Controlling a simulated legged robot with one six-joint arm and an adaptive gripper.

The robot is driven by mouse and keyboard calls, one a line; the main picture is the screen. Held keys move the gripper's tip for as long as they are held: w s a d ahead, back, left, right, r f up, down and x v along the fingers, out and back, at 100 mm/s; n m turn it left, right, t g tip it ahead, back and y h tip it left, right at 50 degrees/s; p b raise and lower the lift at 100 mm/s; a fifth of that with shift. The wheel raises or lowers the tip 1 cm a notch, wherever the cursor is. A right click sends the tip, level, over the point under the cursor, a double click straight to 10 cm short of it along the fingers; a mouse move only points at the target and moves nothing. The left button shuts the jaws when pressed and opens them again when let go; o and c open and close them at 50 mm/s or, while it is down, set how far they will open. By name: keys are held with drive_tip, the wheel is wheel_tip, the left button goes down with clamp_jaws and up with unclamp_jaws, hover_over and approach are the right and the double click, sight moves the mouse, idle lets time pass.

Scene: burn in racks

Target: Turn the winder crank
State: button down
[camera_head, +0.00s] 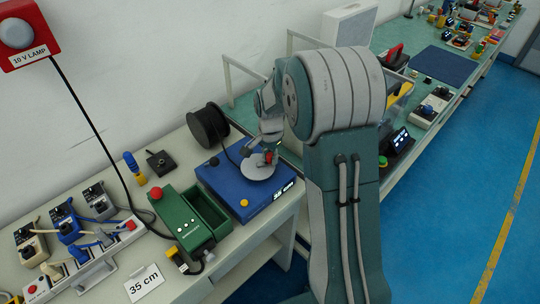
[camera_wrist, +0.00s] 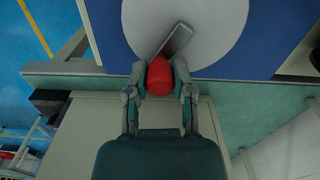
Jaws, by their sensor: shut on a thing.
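The winder is a blue box (camera_head: 218,184) on the bench with a pale round disc (camera_head: 258,172) on top. In the wrist view the disc (camera_wrist: 215,30) shows large, with a grey crank arm (camera_wrist: 176,40) lying across it. The crank's red knob (camera_wrist: 159,77) sits at the end of that arm. My gripper (camera_wrist: 160,72) is shut on the red knob, one finger on each side. In the head view my gripper (camera_head: 268,157) is over the disc and partly hides the knob. A lit display (camera_head: 284,189) on the box's front reads about 35 cm.
A black cable spool (camera_head: 208,126) stands behind the winder. A green box with a red button (camera_head: 180,222) is left of it. A "35 cm" card (camera_head: 146,283) lies at the front. A red lamp box (camera_head: 27,33) hangs on the wall. The blue floor (camera_head: 460,190) at right is clear.

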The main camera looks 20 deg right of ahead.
drive_tip(key=shift+s+a+f, duration=0.1)
drive_tip(key=shift+c, duration=2.4)
unclamp_jaws()
drive_tip(key=shift+a, duration=0.1)
wheel_tip(320, 180, up, 11)
drive_tip(key=shift+r, duration=0.5)
